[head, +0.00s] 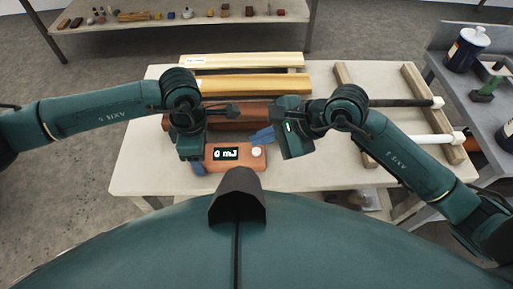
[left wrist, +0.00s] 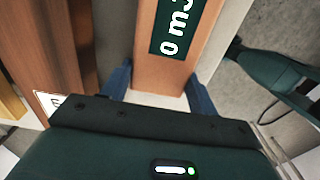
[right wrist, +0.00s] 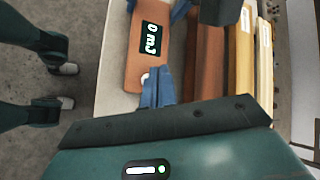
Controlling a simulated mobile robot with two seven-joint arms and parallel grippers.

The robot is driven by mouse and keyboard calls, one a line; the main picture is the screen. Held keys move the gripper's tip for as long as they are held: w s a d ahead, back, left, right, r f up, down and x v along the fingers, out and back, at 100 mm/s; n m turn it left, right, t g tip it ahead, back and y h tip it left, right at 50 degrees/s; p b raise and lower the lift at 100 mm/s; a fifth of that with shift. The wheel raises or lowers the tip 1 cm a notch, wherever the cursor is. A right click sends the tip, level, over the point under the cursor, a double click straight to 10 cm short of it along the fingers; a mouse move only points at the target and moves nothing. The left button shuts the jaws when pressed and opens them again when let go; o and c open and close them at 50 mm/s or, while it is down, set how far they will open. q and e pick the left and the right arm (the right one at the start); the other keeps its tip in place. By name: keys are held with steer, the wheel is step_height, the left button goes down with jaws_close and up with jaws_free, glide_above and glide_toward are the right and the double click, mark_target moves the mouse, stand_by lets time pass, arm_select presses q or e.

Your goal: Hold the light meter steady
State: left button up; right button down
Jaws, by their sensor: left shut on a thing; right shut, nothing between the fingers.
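The light meter (head: 227,166) is an orange-brown box with a dark display reading "0 mJ" and a round white button at its right end. It lies on the table in front of me. In the left wrist view the meter (left wrist: 160,72) sits between the blue fingers of my left gripper (left wrist: 158,90), which is shut on its left end. My right gripper (head: 262,135) is shut and empty, with its fingertips close above the button end. In the right wrist view its fingers (right wrist: 157,88) partly cover the white button; contact cannot be told.
The pale table (head: 135,175) holds several long coloured profiles (head: 255,84) behind the meter. A wooden rack (head: 415,85) with a black rod and a white rod stands at the right. A grey side bench (head: 465,85) carries bottles. A shelf (head: 150,35) of small items is at the back.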

mark_target(261, 153)
steer(key=shift+r, duration=2)
arm_select(q)
steer(key=o, duration=1.2)
